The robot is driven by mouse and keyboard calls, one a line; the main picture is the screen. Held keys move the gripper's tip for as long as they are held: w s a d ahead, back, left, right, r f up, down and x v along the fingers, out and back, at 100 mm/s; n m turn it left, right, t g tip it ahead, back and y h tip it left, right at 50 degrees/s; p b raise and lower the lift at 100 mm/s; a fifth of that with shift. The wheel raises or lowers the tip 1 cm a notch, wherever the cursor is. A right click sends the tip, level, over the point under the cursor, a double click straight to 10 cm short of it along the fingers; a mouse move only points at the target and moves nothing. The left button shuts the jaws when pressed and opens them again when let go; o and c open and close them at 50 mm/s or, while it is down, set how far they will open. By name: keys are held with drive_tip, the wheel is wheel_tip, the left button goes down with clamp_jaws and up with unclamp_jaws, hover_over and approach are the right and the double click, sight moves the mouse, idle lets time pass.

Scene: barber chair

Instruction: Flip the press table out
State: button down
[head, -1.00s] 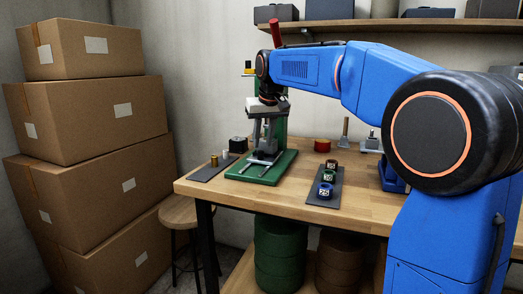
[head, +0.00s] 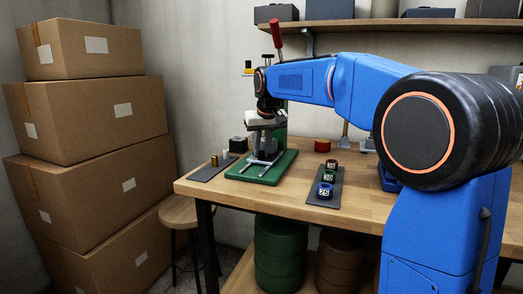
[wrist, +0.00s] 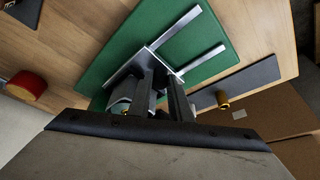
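The press stands on a green base (head: 277,170) on the wooden bench, with a red-handled lever (head: 274,27) at its top. Two parallel metal rails (head: 248,165) reach forward over the base; they also show in the wrist view (wrist: 203,62). A small silver plate (wrist: 134,66) lies at the rear of the rails, partly hidden by my fingers. My gripper (head: 263,149) points down at the front of the press, over the rails. In the wrist view its two dark fingers (wrist: 162,78) are apart with a gap between them. Whether they touch the plate is unclear.
A dark mat (head: 212,169) with small brass and pale pieces lies left of the press. Another mat (head: 326,188) holds numbered rings to its right. A red round piece (head: 322,146) stands behind. Stacked cartons (head: 90,120) fill the left; a stool (head: 178,212) stands beside the bench.

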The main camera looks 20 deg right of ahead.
drive_tip(key=s+a, duration=0.4)
drive_tip(key=s, duration=0.1)
drive_tip(key=s+a, duration=0.2)
drive_tip(key=s, duration=0.1)
drive_tip(key=shift+s, duration=0.2)
drive_tip(key=c, duration=1.9)
unclamp_jaws()
drive_tip(key=shift+s+a, duration=0.1)
drive_tip(key=shift+a, duration=0.05)
drive_tip(key=shift+r, duration=0.1)
drive_tip(key=v, duration=1.7)
drive_tip(key=shift+s, duration=0.1)
